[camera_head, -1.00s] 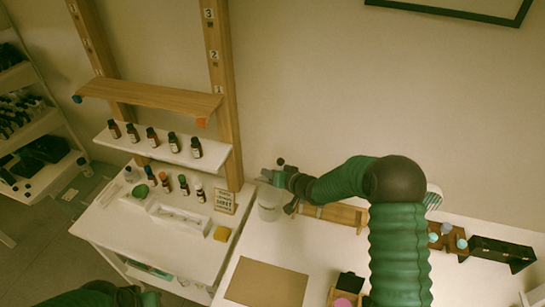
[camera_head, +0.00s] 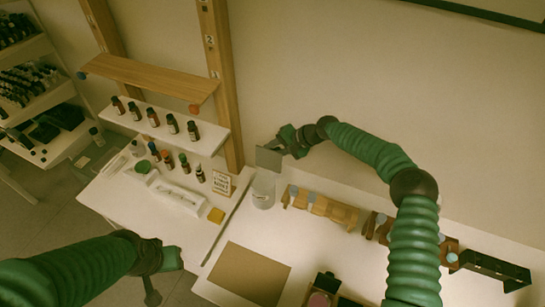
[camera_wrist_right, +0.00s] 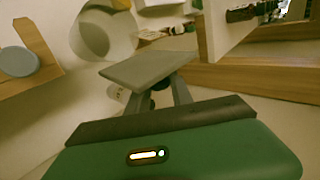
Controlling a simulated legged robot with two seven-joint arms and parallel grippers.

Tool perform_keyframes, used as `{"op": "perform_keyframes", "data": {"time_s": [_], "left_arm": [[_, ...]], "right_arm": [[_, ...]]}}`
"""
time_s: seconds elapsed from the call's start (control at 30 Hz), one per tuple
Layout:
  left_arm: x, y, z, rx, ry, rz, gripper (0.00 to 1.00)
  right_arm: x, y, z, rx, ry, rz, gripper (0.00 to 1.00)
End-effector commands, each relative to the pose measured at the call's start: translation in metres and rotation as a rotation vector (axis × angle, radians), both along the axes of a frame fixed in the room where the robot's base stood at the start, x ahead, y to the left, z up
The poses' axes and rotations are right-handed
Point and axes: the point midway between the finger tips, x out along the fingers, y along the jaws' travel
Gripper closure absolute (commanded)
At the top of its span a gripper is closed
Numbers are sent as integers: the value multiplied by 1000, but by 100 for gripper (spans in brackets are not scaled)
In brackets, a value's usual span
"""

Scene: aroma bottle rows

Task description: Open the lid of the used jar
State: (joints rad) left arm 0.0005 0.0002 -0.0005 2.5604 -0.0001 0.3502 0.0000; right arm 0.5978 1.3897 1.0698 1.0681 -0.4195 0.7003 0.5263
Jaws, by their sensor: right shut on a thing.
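The used jar (camera_head: 263,190) is a pale, see-through cylinder standing on the white table by the wall. Its round open mouth shows in the right wrist view (camera_wrist_right: 103,36). My right gripper (camera_head: 284,149) is shut on a flat grey square lid (camera_head: 268,158), which it holds tilted above the jar, apart from it. The lid (camera_wrist_right: 150,68) also shows between the fingers in the right wrist view. My left gripper (camera_head: 168,261) is at the lower left, away from the jar; its fingers are not clear.
A wooden rack (camera_head: 320,206) stands right of the jar. A brown board (camera_head: 249,274) lies in front. Left of it are a small sign (camera_head: 222,184), a white tray (camera_head: 177,197) and a shelf (camera_head: 160,127) with several dark bottles. A wooden post rises behind.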

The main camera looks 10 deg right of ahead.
Motion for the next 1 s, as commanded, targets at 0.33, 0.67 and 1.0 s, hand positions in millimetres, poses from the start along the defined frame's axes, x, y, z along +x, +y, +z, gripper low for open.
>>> {"op": "perform_keyframes", "data": {"time_s": [0.33,0.67,1.0], "left_arm": [[0,0,-25,0,-1,-1,64],[0,0,-26,0,-1,-1,64],[0,0,-26,0,-1,-1,64]], "right_arm": [[-1,4,-8,61,103,11,100],[-2,4,-8,71,118,14,100],[-1,4,-7,71,116,12,54]]}}
